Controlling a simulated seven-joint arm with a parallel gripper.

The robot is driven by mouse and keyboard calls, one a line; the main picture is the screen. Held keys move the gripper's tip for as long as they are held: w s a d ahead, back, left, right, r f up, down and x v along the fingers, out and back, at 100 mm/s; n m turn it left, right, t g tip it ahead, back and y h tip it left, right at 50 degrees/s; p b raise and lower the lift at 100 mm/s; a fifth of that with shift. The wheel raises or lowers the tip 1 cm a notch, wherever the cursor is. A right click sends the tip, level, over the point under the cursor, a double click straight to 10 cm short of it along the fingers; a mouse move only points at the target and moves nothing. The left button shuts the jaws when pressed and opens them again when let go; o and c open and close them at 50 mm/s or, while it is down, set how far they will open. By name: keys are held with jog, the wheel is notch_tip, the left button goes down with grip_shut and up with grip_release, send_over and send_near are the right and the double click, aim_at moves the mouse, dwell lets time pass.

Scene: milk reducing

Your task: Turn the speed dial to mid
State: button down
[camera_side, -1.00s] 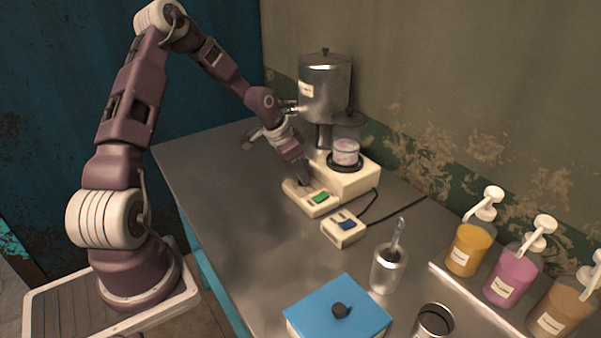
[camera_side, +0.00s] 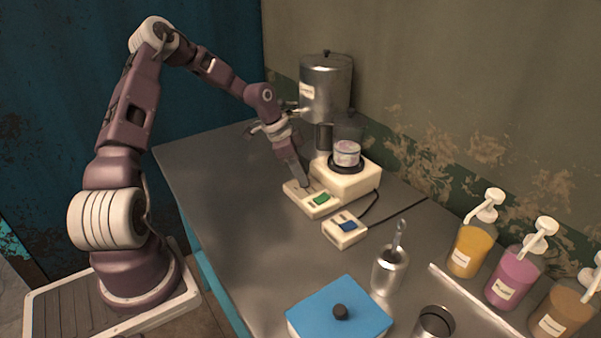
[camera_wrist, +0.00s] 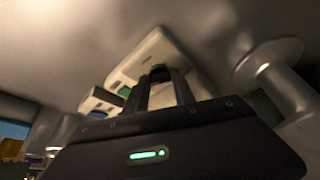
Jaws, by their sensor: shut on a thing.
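The cream control box (camera_side: 294,198) with a green switch (camera_side: 320,200) sits on the table in front of the cream mixer base (camera_side: 350,183). My gripper (camera_side: 305,186) reaches down to the box's left part, beside the green switch. In the wrist view my gripper (camera_wrist: 161,76) has its fingers close together around a small dark dial (camera_wrist: 160,69) on the box (camera_wrist: 150,47). The fingers hide most of the dial, so its pointer and setting cannot be read. The green switch also shows there (camera_wrist: 125,91).
A clear beaker (camera_side: 347,152) stands on the mixer base. A second box with a blue switch (camera_side: 347,226) lies nearby with its cable. A steel tank (camera_side: 325,90) is behind.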

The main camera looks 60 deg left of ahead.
jog(key=shift+s, duration=0.1)
jog(key=c, duration=1)
grip_release()
jog(key=shift+c, duration=0.2)
jog(key=v, duration=0.7)
